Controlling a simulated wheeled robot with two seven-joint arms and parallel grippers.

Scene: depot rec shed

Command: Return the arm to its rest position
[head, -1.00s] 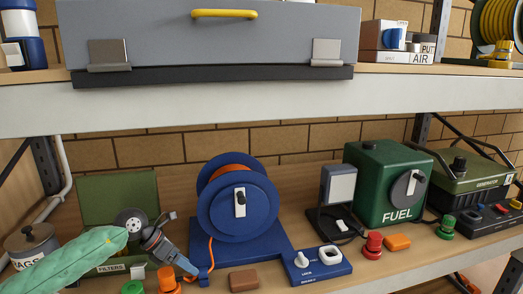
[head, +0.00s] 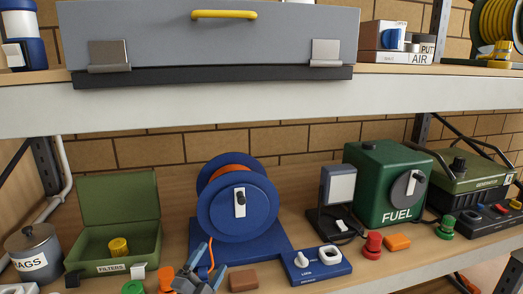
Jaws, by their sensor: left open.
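My left gripper (head: 208,265) is low in the head view, in front of the blue hose reel (head: 238,205). Its bluish-grey fingers are apart, with nothing seen between them. The arm behind it is mostly below the frame. A green open box labelled FILTERS (head: 92,266) stands to its left, with the lid up. A ribbed yellow cap (head: 118,247) is inside the box. My right gripper is not in view.
An orange knob (head: 165,276) and a brown block (head: 243,280) are close beside the gripper. A switch panel (head: 320,267), red knob (head: 372,245) and green FUEL can (head: 380,180) stand further right. The upper shelf edge (head: 260,108) spans above. A grey pot (head: 34,250) is at left.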

